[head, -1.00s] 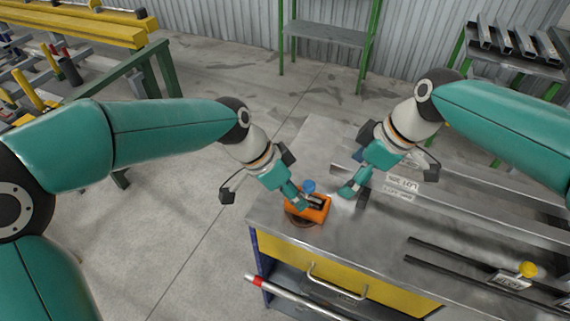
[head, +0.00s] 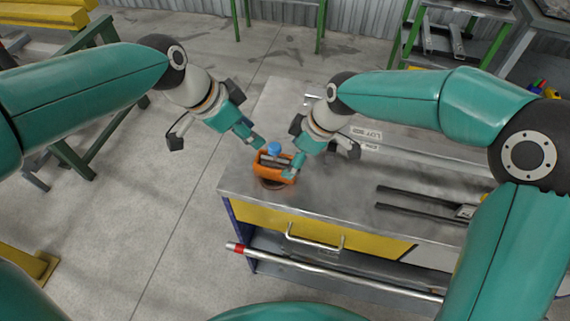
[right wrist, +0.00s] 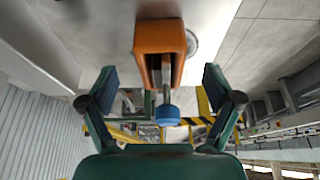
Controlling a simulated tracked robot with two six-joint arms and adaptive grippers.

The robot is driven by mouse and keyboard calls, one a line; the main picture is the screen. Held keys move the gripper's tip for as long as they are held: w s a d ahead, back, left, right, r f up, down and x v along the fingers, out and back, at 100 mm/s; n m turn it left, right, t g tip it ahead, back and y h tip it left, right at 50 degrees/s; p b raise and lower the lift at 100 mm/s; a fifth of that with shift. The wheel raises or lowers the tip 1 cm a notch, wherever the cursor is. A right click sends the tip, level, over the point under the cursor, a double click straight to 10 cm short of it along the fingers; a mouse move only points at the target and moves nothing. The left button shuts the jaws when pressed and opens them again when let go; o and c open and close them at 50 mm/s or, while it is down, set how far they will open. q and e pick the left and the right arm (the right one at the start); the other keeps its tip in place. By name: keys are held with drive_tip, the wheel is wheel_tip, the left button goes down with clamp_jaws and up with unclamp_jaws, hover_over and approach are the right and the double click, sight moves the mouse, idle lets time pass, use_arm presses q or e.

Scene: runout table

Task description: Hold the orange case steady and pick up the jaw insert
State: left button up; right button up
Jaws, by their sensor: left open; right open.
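The orange case (head: 262,177) stands near the left end of the metal tabletop, open on top. A blue knob (head: 273,148) shows at its far side. In the right wrist view the case (right wrist: 148,38) is ahead, with a grey metal piece (right wrist: 165,82) in its opening and the blue knob (right wrist: 167,115) nearest the camera. I cannot tell for sure which part is the jaw insert. My left gripper (head: 258,143) is open, just behind and left of the case. My right gripper (head: 291,170) is open at the case's right end; its fingers (right wrist: 160,82) are wide apart, with nothing gripped.
The metal table (head: 330,190) has bare room right of the case. Dark rails (head: 425,206) and long metal bars lie further right. A yellow drawer with a handle (head: 315,241) is below the front edge. A red-tipped bar (head: 300,268) runs beneath it.

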sight(285, 166)
drive_tip(key=shift+x, duration=2.7)
drive_tip(key=shift+c, duration=0.3)
drive_tip(key=c, duration=1.3)
drive_tip(key=shift+o, duration=0.2)
